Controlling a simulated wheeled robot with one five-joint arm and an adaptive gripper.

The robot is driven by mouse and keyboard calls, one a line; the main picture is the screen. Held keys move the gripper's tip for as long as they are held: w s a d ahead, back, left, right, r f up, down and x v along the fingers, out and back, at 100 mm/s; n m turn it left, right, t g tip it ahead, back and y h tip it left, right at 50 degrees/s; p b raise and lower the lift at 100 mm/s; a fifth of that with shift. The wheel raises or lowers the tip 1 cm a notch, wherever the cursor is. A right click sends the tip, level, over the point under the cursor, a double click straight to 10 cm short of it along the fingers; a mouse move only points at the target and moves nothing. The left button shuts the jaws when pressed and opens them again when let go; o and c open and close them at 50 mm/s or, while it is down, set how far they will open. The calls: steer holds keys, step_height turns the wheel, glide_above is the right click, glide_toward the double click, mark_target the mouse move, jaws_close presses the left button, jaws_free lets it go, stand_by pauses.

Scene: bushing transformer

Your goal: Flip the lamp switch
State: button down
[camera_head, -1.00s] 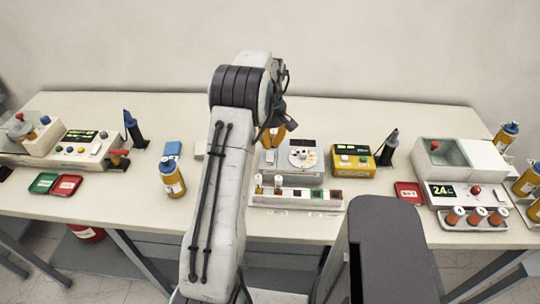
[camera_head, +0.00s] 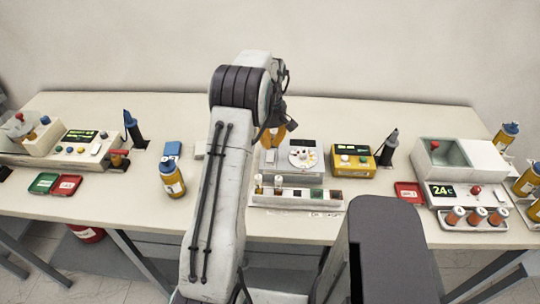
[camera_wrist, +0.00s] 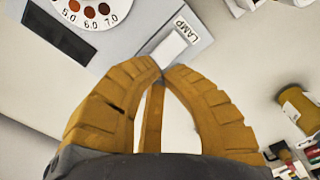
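The lamp switch (camera_wrist: 169,49) is a pale rocker in a light frame beside the LAMP label (camera_wrist: 187,28) on a grey device (camera_wrist: 130,50). In the head view the grey device (camera_head: 291,174) stands mid-table, partly behind my gripper. My gripper (camera_wrist: 161,69) has yellow-orange ribbed fingers. Their tips meet closely just below the switch in the wrist view, with nothing seen between them. I cannot tell whether they touch the switch. In the head view my gripper (camera_head: 268,138) is partly hidden by my arm.
A dial (camera_head: 302,157) with coloured spots sits on the grey device. A yellow box (camera_head: 352,160) stands to its right, and a rack (camera_head: 297,199) with small blocks lies in front. A yellow bottle (camera_head: 172,180) stands left of my arm. Bare table lies beyond the device.

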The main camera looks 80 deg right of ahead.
mark_target(270, 153)
steer(key=shift+f+b, duration=1.3)
steer(key=shift+f, duration=0.65)
stand_by(1.0)
steer(key=shift+a+r, duration=0.1)
steer(key=shift+r+p, duration=2.8)
steer(key=shift+r, duration=0.65)
